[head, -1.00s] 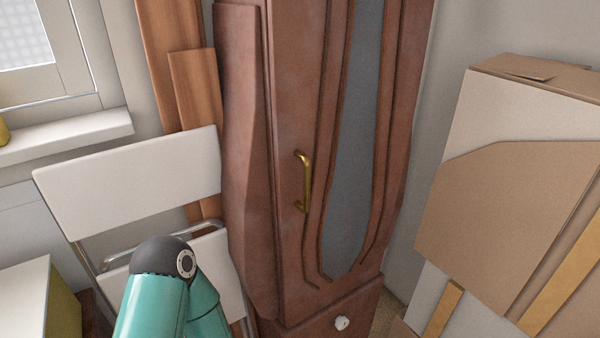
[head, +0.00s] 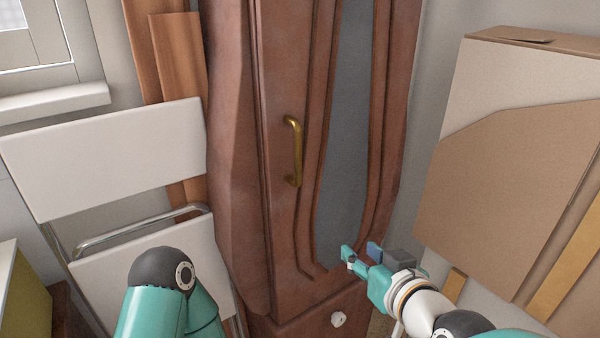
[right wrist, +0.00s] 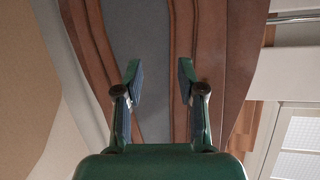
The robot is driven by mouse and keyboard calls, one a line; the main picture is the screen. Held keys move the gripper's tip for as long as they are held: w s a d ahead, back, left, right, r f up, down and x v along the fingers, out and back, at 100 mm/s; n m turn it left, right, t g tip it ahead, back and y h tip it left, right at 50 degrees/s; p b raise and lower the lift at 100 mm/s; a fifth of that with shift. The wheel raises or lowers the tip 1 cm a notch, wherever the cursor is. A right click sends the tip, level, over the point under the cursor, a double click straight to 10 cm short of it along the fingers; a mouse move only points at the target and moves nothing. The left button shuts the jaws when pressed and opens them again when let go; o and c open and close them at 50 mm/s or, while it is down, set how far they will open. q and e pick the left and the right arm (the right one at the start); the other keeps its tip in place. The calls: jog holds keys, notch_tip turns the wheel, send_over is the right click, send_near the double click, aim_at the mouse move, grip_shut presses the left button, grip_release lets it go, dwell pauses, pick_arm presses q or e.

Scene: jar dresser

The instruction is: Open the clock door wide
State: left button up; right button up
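The clock is a tall reddish-brown wooden case. Its door (head: 285,220) has a long grey glass panel (head: 345,150) and looks closed. A brass handle (head: 294,151) stands upright on the left side of the door. My right gripper (head: 358,250) is in front of the lower right part of the door, below and right of the handle. In the right wrist view my right gripper (right wrist: 159,75) has its two fingers apart with nothing between them, facing the glass panel and wood trim. The handle does not show in that view. My left gripper is out of view; only my left arm shows at lower left.
A white folding chair (head: 100,150) stands left of the clock, beside wooden boards (head: 182,90). Large cardboard pieces (head: 500,190) lean at the right. A small drawer with a white knob (head: 338,319) is below the door. A window is at upper left.

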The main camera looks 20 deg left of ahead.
aim_at(300, 150)
jog(key=s+a+r+n+t+y+b, duration=0.1)
jog(key=s+r+y, duration=0.15)
jog(key=r, duration=0.45)
jog(key=s+a+r+n+t+y+b, duration=0.15)
jog(key=s+r, duration=0.25)
jog(key=r, duration=0.4)
jog(key=shift+g, duration=0.25)
jog(key=p+x, duration=0.1)
jog(key=x, duration=0.4)
jog(key=p+x, duration=0.1)
jog(key=x, duration=0.5)
jog(key=p+x, duration=0.1)
jog(key=x, duration=0.5)
jog(key=shift+w+f+p, duration=0.15)
jog(key=shift+f+p, duration=0.15)
jog(key=shift+f, duration=0.05)
jog(key=shift+d, duration=0.1)
grip_shut()
